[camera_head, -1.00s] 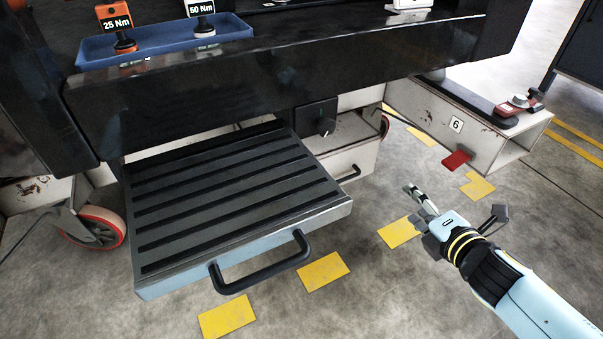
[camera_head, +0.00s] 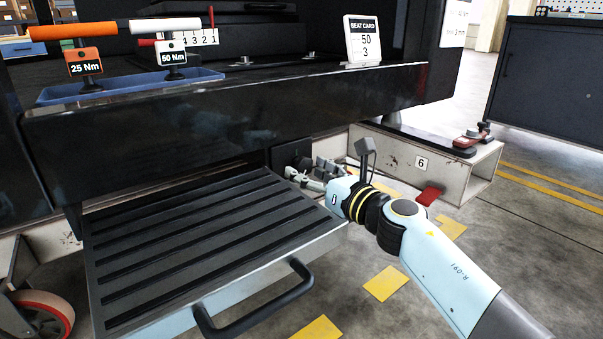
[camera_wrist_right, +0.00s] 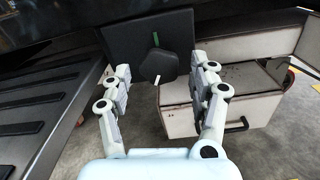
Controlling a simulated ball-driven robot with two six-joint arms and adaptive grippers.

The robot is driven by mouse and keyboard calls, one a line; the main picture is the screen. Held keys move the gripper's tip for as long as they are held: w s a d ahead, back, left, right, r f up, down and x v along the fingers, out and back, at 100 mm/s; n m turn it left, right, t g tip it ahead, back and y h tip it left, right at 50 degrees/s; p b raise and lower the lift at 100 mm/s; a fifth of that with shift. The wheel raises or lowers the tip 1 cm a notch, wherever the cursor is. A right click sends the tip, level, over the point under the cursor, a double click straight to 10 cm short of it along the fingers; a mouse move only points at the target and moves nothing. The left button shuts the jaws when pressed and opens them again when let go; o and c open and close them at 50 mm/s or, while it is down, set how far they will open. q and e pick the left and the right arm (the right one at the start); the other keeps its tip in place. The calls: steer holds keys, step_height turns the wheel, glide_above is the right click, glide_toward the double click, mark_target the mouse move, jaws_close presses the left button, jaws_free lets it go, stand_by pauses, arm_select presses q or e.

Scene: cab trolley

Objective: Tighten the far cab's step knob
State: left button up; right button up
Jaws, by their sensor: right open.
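The step knob (camera_wrist_right: 158,66) is dark and faceted, on a black square plate (camera_wrist_right: 180,27) beside the pull-out step (camera_head: 200,230). A green mark (camera_wrist_right: 156,39) shows on the plate above the knob and a white mark (camera_wrist_right: 157,79) at the knob's lower edge; they do not line up. In the head view the plate (camera_head: 284,153) shows, but my right gripper largely hides the knob. My right gripper (camera_head: 308,170) is open, its fingers either side of the knob in the wrist view (camera_wrist_right: 166,71), with gaps visible. My left gripper is not in view.
The step's black handle (camera_head: 255,305) juts out in front. A white drawer (camera_wrist_right: 220,100) sits right of the knob.

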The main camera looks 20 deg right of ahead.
steer(key=shift+w+a, duration=0.25)
steer(key=shift+w, duration=0.4)
steer(key=c, duration=1.2)
